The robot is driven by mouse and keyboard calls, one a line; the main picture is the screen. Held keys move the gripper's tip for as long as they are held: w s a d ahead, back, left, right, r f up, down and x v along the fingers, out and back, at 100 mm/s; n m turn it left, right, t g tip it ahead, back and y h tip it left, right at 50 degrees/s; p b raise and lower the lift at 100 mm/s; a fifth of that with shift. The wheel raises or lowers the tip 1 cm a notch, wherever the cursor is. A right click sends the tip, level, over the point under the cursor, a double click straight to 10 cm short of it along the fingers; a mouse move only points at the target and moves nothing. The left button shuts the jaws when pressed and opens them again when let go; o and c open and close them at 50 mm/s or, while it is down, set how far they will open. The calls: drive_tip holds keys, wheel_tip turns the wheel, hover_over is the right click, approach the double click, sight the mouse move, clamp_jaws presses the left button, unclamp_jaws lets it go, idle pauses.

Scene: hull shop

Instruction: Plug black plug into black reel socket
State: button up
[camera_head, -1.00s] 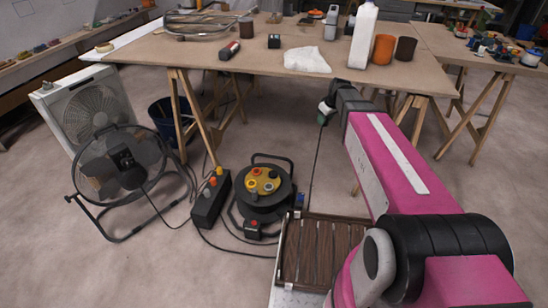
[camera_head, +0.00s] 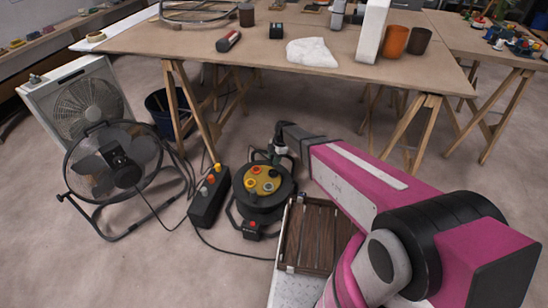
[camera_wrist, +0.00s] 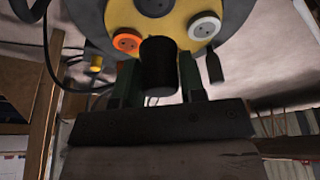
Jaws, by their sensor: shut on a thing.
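The black cable reel (camera_head: 264,205) stands upright on the floor, with coloured sockets on its yellow face (camera_head: 263,180). My gripper (camera_head: 279,152) is at the reel's upper back edge in the head view. In the wrist view, the dark green fingers of my gripper (camera_wrist: 160,82) are shut on the black plug (camera_wrist: 157,68). The plug's end overlaps the yellow face (camera_wrist: 180,18) between an orange socket (camera_wrist: 127,41) and a white socket (camera_wrist: 204,26). The plug hides what is behind it. I cannot tell whether it touches a socket, and I cannot pick out the black socket surely.
A black power box (camera_head: 209,200) and a round floor fan (camera_head: 118,170) stand left of the reel. A slatted wooden crate (camera_head: 315,238) is at its right. The workbench (camera_head: 270,62) is behind it. Cables lie on the floor around the reel.

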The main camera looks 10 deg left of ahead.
sight(272, 173)
drive_tip(key=shift+s+a+f, duration=0.1)
drive_tip(key=shift+a+f, duration=0.1)
drive_tip(key=shift+f, duration=0.1)
drive_tip(key=shift+f, duration=0.2)
drive_tip(key=shift+f, duration=2.7)
drive_tip(key=shift+f, duration=0.6)
idle(0.5)
drive_tip(key=o, duration=1)
drive_tip(key=shift+c, duration=0.2)
drive_tip(key=shift+r, duration=0.1)
drive_tip(key=v, duration=1)
drive_tip(key=shift+r, duration=0.3)
drive_tip(key=shift+d, duration=0.15)
